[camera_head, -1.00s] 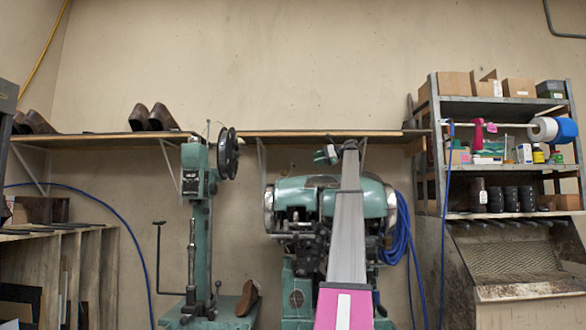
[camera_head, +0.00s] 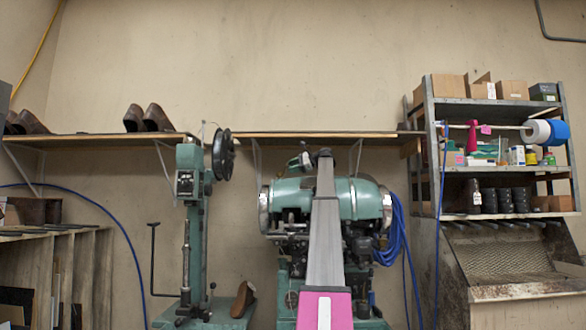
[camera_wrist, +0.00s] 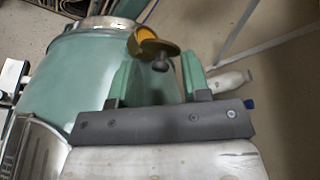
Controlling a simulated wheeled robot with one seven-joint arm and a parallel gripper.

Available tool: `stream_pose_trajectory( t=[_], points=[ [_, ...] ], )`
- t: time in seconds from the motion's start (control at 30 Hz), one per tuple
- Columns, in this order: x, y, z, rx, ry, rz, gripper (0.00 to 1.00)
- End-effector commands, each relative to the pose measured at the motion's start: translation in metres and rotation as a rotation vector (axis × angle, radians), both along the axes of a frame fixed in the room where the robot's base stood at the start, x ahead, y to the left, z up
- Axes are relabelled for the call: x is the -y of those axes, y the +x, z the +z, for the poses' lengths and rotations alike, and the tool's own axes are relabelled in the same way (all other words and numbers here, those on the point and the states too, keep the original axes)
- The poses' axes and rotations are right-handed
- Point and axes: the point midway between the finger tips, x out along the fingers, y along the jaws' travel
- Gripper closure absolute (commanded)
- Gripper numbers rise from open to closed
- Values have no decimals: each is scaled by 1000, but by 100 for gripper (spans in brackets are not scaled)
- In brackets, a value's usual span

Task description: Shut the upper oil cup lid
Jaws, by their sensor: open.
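The machine's green rounded head (camera_head: 352,198) stands behind my arm. In the wrist view its green housing (camera_wrist: 85,75) fills the left side. An oil cup with a yellow-orange inside (camera_wrist: 146,33) shows near the top of that view. A brass-coloured lid with a dark knob (camera_wrist: 160,64) is beside it, tilted, and the cup looks open. My gripper (camera_wrist: 160,58) is open, its two green fingers apart on either side of the knob; I cannot tell whether they touch it. In the head view the gripper is small beyond the end of my arm, and the cup cannot be made out.
A green column machine with a black wheel (camera_head: 222,155) stands to the left. A wall shelf (camera_head: 310,135) runs behind. Blue hose coils (camera_head: 396,235) hang at the machine's right. A storage rack (camera_head: 490,105) stands farther right. A white-handled object (camera_wrist: 230,82) lies right of my fingers.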

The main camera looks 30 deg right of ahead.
Motion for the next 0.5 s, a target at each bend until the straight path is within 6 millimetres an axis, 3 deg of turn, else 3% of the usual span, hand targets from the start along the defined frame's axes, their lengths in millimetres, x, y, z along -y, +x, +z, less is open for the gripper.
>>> stream_pose_trajectory(
  t=[0.1, 0.23, 0.5],
  points=[
    [0, 0, 0, 0, 0, 0, 57],
    [0, 0, 0, 0, 0, 0, 99],
    [0, 0, 0, -6, -7, 0, 100]
  ],
)
